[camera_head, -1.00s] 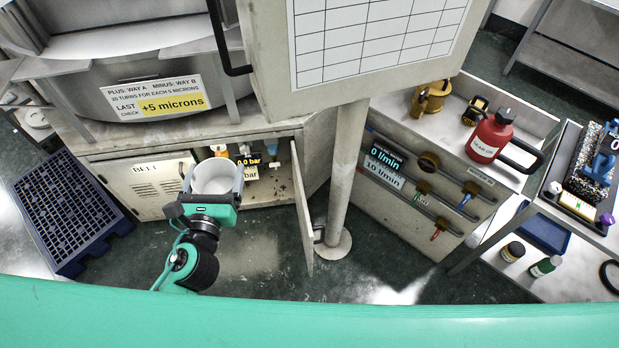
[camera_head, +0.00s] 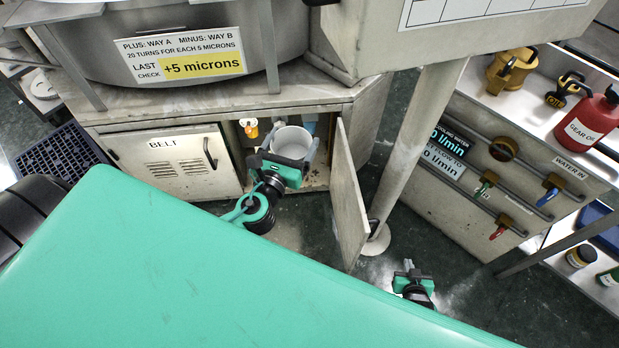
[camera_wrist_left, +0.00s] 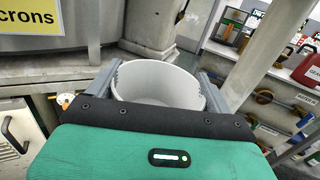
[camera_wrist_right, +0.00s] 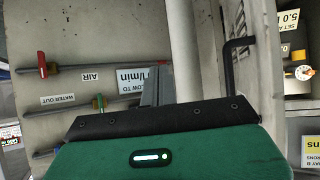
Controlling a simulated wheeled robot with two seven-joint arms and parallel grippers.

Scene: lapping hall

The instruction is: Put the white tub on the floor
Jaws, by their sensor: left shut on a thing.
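The white tub (camera_head: 293,138) is upright and looks empty. My left gripper (camera_head: 290,150) is shut on it, one finger on each side. In the head view the tub shows against the open cabinet bay; I cannot tell its exact height or depth. In the left wrist view the tub (camera_wrist_left: 158,82) fills the space between the fingers. The dark floor (camera_head: 318,235) shows below and right of the cabinet. My right gripper (camera_head: 408,268) is low over the floor at the right, fingers together and empty; its fingers also show in the right wrist view (camera_wrist_right: 155,88).
The open cabinet door (camera_head: 348,200) stands right of the tub, beside a grey post (camera_head: 420,145). The shut BELT door (camera_head: 180,165) is at left. A valve panel (camera_head: 470,195) stands at right.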

